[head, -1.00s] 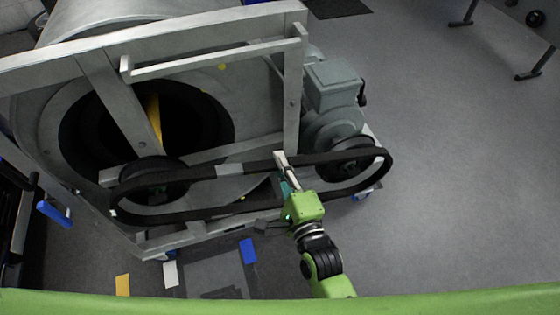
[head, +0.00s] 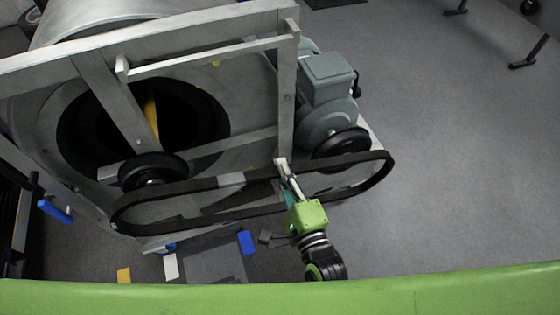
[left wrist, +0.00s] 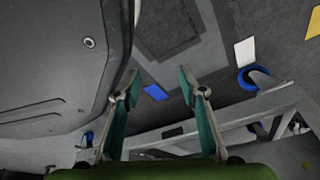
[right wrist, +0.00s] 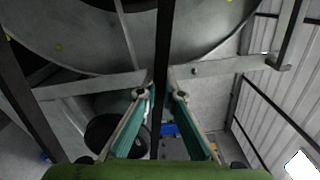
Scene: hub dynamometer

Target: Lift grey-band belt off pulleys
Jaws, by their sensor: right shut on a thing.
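The black belt (head: 180,187) with its grey band (head: 231,180) hangs as a long loop in front of the machine in the head view. My right gripper (head: 282,170) is shut on its upper run, right of the grey band. In the right wrist view the belt strand (right wrist: 163,45) passes between the fingertips. The left pulley (head: 150,168) and the motor pulley (head: 342,143) show behind and above the loop; the loop no longer encircles them. My left gripper (left wrist: 158,88) is open and empty in its wrist view, facing the floor; the head view does not show it.
The grey frame (head: 288,95) and large drum (head: 50,130) stand behind the belt. The grey motor (head: 325,85) is at its right. Blue (head: 246,242), white and yellow floor marks lie in front. Open floor (head: 460,160) lies to the right.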

